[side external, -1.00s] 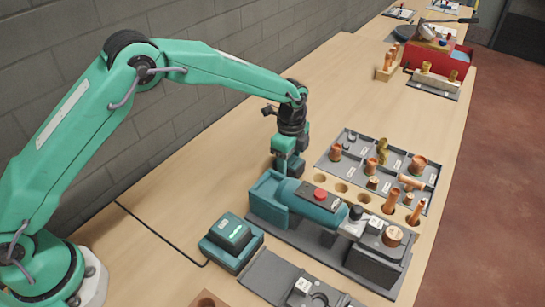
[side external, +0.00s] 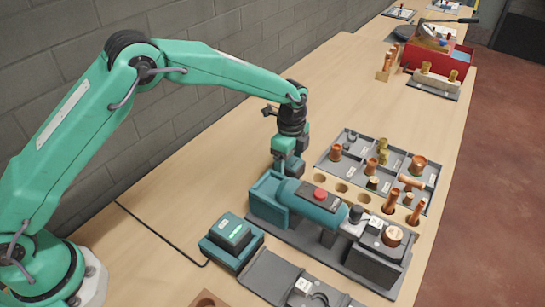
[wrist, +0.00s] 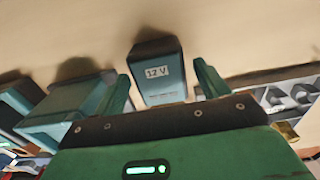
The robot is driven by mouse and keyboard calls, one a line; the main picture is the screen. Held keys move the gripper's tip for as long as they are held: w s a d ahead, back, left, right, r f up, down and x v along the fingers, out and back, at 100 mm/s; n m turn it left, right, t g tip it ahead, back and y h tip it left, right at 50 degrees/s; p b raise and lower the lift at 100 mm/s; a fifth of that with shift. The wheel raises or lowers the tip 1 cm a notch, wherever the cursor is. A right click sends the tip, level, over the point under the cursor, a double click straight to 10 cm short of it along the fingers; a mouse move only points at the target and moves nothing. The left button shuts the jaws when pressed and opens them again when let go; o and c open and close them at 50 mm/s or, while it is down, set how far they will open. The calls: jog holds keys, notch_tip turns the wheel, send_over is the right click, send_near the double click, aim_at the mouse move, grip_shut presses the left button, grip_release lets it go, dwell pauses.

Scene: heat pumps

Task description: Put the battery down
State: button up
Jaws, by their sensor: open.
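The battery (wrist: 157,75) is a dark teal and grey block with a white "12 V" label. In the wrist view it sits between the two teal fingers of my gripper (wrist: 165,85), with visible gaps on both sides. My gripper is open. In the side view my gripper (side external: 288,160) is low over the bench, just behind the teal power tool (side external: 310,200). The battery is hard to separate from the fingers there, and its contact with the bench is hard to make out.
The power tool lies in a grey cradle close in front of my gripper. A teal charger (side external: 232,238) with a cable stands to the left. A grey compartment tray (side external: 325,160) of copper and brass fittings is to the right. Bare bench (side external: 240,130) lies to the left and behind.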

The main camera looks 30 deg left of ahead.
aim_at(289, 160)
notch_tip(289, 160, up, 12)
dwell(0.6)
jog(key=shift+r, duration=0.1)
dwell(0.4)
jog(key=s+a+r+n+t, duration=0.3)
jog(key=s+a+r+n, duration=0.6)
jog(key=s+a+r, duration=0.45)
jog(key=s+a+f+n+t, duration=0.1)
jog(key=s+a+n, duration=0.2)
jog(key=s, duration=0.6)
jog(key=s+a+f+n+t, duration=0.1)
jog(key=s+a+n, duration=0.2)
jog(key=s+n, duration=0.3)
jog(key=s, duration=0.3)
jog(key=shift+s+f+t, duration=0.3)
jog(key=shift+f, duration=0.05)
